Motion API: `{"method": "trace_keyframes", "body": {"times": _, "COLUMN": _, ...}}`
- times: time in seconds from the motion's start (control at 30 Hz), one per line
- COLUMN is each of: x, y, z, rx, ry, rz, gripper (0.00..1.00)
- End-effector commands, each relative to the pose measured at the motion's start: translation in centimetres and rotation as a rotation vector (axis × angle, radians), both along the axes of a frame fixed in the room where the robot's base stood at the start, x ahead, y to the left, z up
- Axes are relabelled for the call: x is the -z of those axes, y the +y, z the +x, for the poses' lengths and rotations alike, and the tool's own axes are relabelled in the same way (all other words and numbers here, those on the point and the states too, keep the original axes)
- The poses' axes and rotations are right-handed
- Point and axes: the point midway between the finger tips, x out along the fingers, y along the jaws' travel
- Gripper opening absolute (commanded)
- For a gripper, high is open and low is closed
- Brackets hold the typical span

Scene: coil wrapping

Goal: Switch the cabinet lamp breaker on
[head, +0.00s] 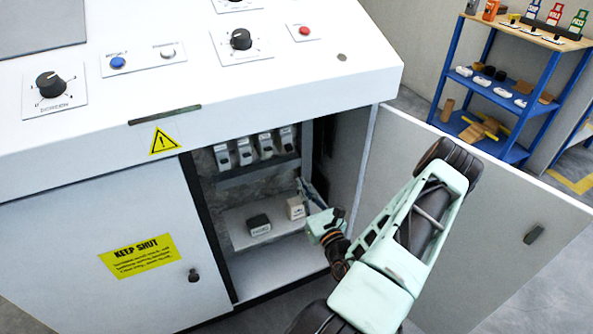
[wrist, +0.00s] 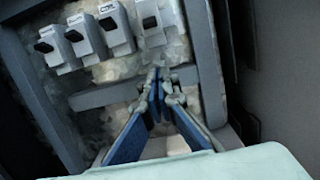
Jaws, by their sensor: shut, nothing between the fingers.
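Several white breakers with black toggles sit in a row on the upper rail inside the open cabinet. In the head view the rightmost breaker (head: 286,139) is nearest my gripper (head: 303,186). The wrist view shows this rightmost breaker (wrist: 149,20) and its left neighbour (wrist: 115,27) close up. Their labels are too small to read surely, so I cannot tell which is the lamp breaker. My gripper (wrist: 155,82) is shut and empty. Its fingertips are below the rightmost breaker, around the grey rail in the picture; contact cannot be told.
The cabinet's right door (head: 480,200) stands open beside my arm. The left door with a yellow sign (head: 140,256) is closed. A black block (head: 259,225) and a pale block (head: 296,208) rest on the lower shelf. A blue rack (head: 440,88) stands at the back right.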

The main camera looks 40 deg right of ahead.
Motion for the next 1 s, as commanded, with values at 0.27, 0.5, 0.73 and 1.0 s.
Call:
{"method": "trace_keyframes", "body": {"times": 0.27, "x": -0.6, "y": -1.1, "z": 5.0, "rx": -0.003, "ry": -0.003, "rz": -0.004, "gripper": 0.00}}
{"method": "trace_keyframes", "body": {"times": 0.5, "x": -2.0, "y": -2.2, "z": 8.9, "rx": -0.001, "ry": -0.001, "rz": -0.003, "gripper": 0.00}}
{"method": "trace_keyframes", "body": {"times": 0.73, "x": -4.3, "y": -1.9, "z": 7.5, "rx": 0.000, "ry": -0.001, "rz": -0.001, "gripper": 0.00}}
{"method": "trace_keyframes", "body": {"times": 1.0, "x": -5.0, "y": -1.7, "z": 7.2, "rx": -0.001, "ry": 0.000, "rz": -0.001, "gripper": 0.00}}
